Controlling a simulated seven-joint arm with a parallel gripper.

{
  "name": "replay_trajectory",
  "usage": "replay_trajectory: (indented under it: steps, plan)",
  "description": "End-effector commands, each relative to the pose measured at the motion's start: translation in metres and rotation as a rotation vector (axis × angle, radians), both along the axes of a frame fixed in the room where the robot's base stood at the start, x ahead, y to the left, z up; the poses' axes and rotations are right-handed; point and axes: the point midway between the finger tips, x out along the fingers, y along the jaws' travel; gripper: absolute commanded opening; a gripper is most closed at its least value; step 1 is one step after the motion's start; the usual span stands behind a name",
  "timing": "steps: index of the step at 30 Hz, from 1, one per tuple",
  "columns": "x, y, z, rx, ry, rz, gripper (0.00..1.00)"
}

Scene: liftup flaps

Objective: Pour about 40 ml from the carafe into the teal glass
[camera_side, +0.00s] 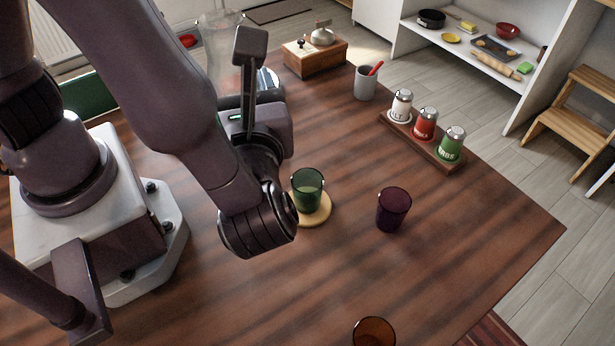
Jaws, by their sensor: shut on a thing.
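A clear glass carafe (219,45) stands out behind my gripper (250,50) at the upper middle. My gripper is shut on the carafe, and its hand and fingers hide much of it. I cannot tell the liquid level or whether the carafe touches the table. A green-teal glass (308,190) stands upright on a round wooden coaster (318,215), in front of and to the right of my gripper. The glass looks empty, but its bottom is hard to see. The carafe is apart from it.
A dark purple glass (393,210) stands right of the coaster, and an amber glass (374,332) is at the bottom edge. Spice jars (425,124) on a wooden rack, a grey cup (365,83) and a wooden box (315,58) stand behind. The table's right front is clear.

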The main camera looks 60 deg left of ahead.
Motion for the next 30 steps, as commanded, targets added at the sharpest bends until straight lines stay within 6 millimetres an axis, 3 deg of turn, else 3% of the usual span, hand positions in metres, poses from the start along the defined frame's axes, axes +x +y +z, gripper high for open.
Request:
replay_trajectory:
  steps: [8, 14, 24, 30]
  plan:
    - [-0.001, -0.001, -0.025, 0.005, 0.001, -0.001, 0.25]
    - [-0.001, -0.001, -0.057, 0.006, 0.003, -0.001, 0.25]
    - [-0.001, 0.000, -0.131, 0.005, 0.001, 0.000, 0.25]
    - [-0.001, -0.001, -0.152, 0.002, 0.000, -0.001, 0.25]
